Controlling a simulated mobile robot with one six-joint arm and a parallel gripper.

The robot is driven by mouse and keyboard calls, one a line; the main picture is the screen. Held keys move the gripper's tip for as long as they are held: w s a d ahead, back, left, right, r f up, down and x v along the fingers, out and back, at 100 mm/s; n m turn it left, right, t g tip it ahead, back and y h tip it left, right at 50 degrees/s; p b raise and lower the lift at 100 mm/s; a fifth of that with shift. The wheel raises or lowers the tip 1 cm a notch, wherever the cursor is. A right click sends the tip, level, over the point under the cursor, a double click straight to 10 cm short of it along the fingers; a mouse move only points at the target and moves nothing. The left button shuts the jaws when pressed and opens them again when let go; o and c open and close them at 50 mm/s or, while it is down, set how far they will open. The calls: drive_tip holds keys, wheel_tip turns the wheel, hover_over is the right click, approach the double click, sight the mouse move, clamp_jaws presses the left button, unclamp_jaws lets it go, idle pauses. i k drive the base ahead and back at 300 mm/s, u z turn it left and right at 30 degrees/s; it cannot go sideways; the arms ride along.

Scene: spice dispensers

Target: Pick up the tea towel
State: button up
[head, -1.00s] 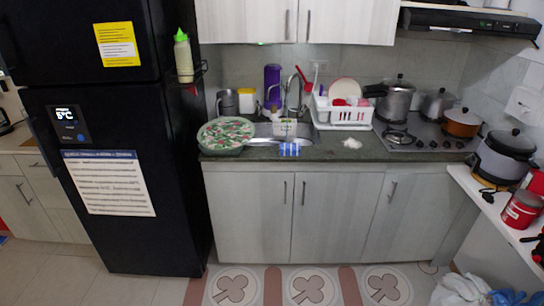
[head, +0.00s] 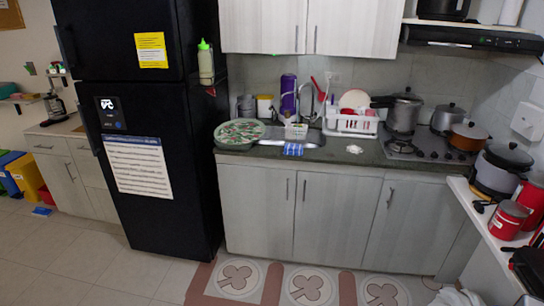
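A small blue and white striped piece (head: 293,149), which looks like a folded tea towel, lies at the front edge of the dark counter (head: 330,154), just in front of the sink. A round green, red and white patterned thing (head: 240,132) sits to its left; I cannot tell whether it is cloth or a covered bowl. A small crumpled white thing (head: 354,149) lies on the counter to the right, also unclear. My gripper is not in view.
A black fridge (head: 200,150) stands left of the counter. A white dish rack (head: 350,124) is right of the sink (head: 310,140). Pots, including a steel pressure cooker (head: 404,113), stand at the stove. A white side counter (head: 485,215) juts out at the right. The visible tiled floor is mostly clear.

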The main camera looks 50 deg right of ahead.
sight(290, 148)
drive_tip(key=u, duration=0.1)
drive_tip(key=k, duration=0.55)
drive_tip(key=u, duration=0.5)
drive_tip(key=i, duration=1.5)
drive_tip(key=z, duration=0.65)
drive_tip(key=i, duration=0.75)
drive_tip(key=z, duration=1.05)
drive_tip(key=i, duration=0.8)
drive_tip(key=z, duration=0.35)
